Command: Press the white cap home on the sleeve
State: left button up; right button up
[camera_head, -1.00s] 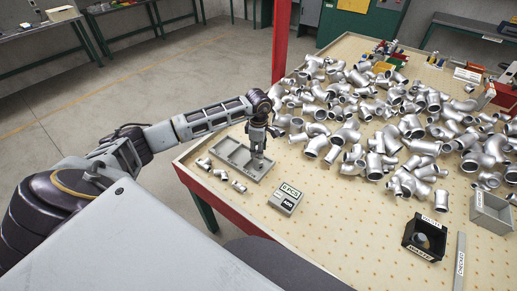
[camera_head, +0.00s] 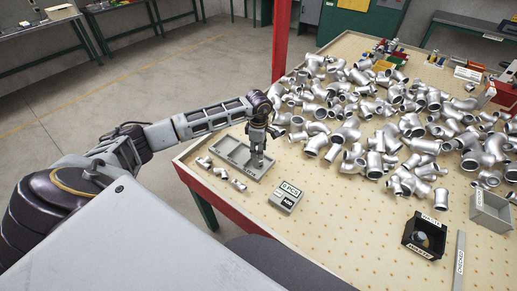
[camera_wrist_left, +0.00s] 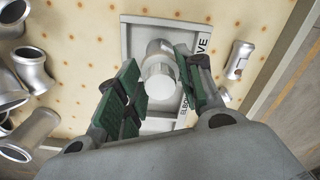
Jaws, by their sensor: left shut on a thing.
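Whether the cap sits fully on the sleeve cannot be told. In the head view the gripper hides both. My right gripper is not in view.
Small silver fittings (camera_head: 221,174) lie in front of the tray. A grey counter box (camera_head: 286,197) stands to its right. Many silver pipe elbows (camera_head: 350,130) are heaped behind and to the right. A black bin (camera_head: 411,238) and a grey bin (camera_head: 490,216) stand at the right.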

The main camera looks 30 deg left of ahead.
pick_arm(q)
jog(key=o, duration=1)
jog(key=shift+f, duration=0.1)
jog(key=shift+c, duration=0.2)
jog(key=shift+r, duration=0.25)
notch_tip(320, 180, up, 12)
jog(key=shift+f, duration=0.2)
jog(key=shift+s+f, duration=0.1)
dwell(0.4)
